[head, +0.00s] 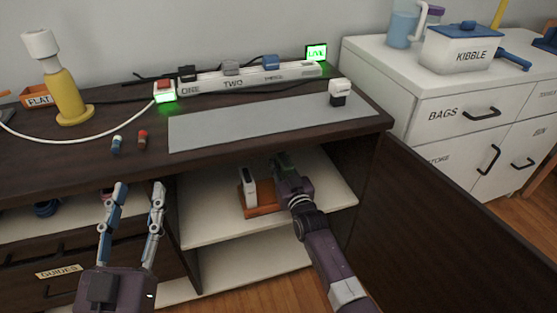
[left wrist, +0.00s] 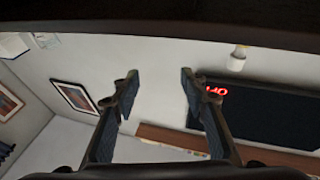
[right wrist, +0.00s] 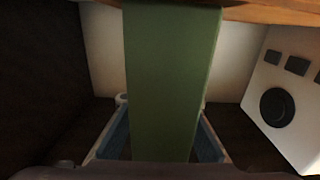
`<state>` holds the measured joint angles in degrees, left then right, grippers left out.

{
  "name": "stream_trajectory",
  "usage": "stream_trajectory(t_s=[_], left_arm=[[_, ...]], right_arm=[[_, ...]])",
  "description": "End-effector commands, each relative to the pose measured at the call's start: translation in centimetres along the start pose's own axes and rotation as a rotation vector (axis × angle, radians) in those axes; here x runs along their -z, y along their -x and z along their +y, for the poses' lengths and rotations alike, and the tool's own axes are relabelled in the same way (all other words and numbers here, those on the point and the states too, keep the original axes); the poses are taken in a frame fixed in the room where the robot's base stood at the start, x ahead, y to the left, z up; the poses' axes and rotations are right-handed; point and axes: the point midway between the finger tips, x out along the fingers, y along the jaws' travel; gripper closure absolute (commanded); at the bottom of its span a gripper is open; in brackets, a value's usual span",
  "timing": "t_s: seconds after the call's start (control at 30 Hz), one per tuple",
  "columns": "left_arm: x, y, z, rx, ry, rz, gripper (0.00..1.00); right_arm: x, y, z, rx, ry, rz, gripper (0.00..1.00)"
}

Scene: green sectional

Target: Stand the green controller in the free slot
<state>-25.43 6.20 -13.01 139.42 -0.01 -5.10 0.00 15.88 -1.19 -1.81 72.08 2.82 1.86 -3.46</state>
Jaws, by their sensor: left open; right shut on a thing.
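The green controller (head: 281,160) is in my right gripper (head: 284,178), inside the open upper compartment of the dark cabinet. In the right wrist view the green controller (right wrist: 170,80) stands large between the two blue fingers. A wooden stand (head: 262,211) sits on the compartment's pale shelf, and its edge shows at the top of the right wrist view (right wrist: 270,12). A white controller (head: 248,187) stands upright at the stand's left. The free slot is hidden behind my right gripper and arm; I cannot tell whether the green controller touches the stand. My left gripper (head: 138,190) is open and empty in front of the cabinet.
The cabinet top (head: 85,150) holds a power strip (head: 240,77), a grey mat (head: 270,118), a yellow bottle (head: 66,95) and two small items. An open dark door (head: 440,220) stands right of the compartment. A lower shelf (head: 260,265) lies below.

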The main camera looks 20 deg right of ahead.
Motion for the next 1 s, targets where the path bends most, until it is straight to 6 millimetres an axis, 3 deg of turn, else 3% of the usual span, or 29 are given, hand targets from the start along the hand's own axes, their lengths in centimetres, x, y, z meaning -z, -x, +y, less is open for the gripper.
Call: stream_trajectory(t_s=[1.0], left_arm=[[2.5, 0.1, 0.3, -0.007, 0.004, 0.121, 0.6]], right_arm=[[-0.6, 0.0, 0.0, 0.0, 0.0, 0.003, 1.0]])
